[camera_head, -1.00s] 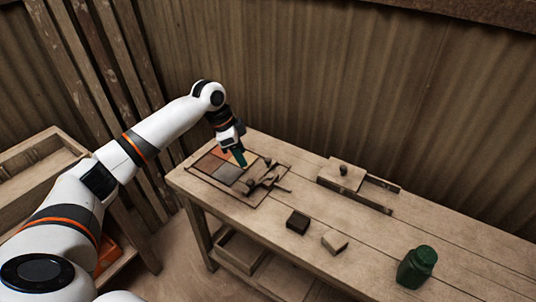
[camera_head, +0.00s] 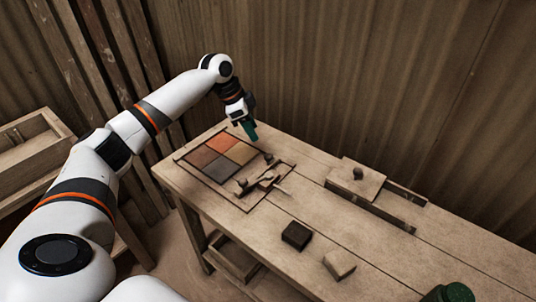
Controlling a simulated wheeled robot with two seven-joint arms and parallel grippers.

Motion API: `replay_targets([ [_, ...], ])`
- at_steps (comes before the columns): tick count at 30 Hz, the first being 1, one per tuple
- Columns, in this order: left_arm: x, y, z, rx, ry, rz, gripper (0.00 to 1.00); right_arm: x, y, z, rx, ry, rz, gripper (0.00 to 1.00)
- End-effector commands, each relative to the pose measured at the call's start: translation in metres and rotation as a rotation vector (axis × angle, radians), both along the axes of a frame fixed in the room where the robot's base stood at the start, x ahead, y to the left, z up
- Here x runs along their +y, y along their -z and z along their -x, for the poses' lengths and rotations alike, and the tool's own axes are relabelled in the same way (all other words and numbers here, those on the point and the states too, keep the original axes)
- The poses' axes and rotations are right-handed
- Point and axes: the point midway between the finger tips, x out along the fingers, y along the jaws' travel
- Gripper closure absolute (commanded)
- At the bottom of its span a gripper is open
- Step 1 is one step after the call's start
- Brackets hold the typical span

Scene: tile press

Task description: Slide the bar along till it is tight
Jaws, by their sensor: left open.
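A shallow wooden tray (camera_head: 248,208) lies on the near left of the bench. Several square tiles fill its left part: orange (camera_head: 222,141), tan (camera_head: 241,153), brown (camera_head: 201,156) and dark grey (camera_head: 220,169). The bar (camera_head: 256,173) lies across the tray to the right of the tiles, with a dark knob near each end. I cannot tell whether it touches the tiles. A small clamp-like piece (camera_head: 268,182) sits at its right side. My left gripper (camera_head: 252,134) is open and empty, above the tray's far side, apart from the bar. My right gripper is out of view.
A dark block (camera_head: 296,235) and a light wooden block (camera_head: 339,264) lie on the bench (camera_head: 400,265) to the right. A knobbed wooden slide on a rail (camera_head: 356,182) stands farther back. A green jar (camera_head: 450,293) is at the lower right edge. A corrugated wall stands behind.

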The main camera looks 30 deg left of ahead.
Motion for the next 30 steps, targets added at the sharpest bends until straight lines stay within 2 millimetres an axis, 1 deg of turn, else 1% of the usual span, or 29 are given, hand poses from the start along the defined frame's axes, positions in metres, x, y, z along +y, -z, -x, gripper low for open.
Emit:
replay_targets([
  [3, -0.006, 0.017, -0.004, 0.003, 0.001, 0.000, 0.55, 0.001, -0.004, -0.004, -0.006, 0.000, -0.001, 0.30],
  [9, -0.019, 0.055, -0.014, 0.004, 0.002, 0.001, 0.55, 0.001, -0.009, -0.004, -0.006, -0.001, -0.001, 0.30],
  [15, -0.028, 0.085, -0.022, 0.003, 0.001, 0.000, 0.55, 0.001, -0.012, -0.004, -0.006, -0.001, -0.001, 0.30],
  [18, -0.031, 0.094, -0.025, 0.002, 0.001, 0.000, 0.55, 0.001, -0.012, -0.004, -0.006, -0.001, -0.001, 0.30],
  [21, -0.032, 0.099, -0.026, 0.002, 0.000, -0.001, 0.55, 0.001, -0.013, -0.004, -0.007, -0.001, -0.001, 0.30],
  [29, -0.032, 0.101, -0.026, 0.001, 0.000, -0.001, 0.55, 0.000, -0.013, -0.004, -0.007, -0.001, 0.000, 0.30],
  [30, -0.032, 0.101, -0.026, 0.001, 0.000, -0.001, 0.57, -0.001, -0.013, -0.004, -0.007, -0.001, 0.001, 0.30],
])
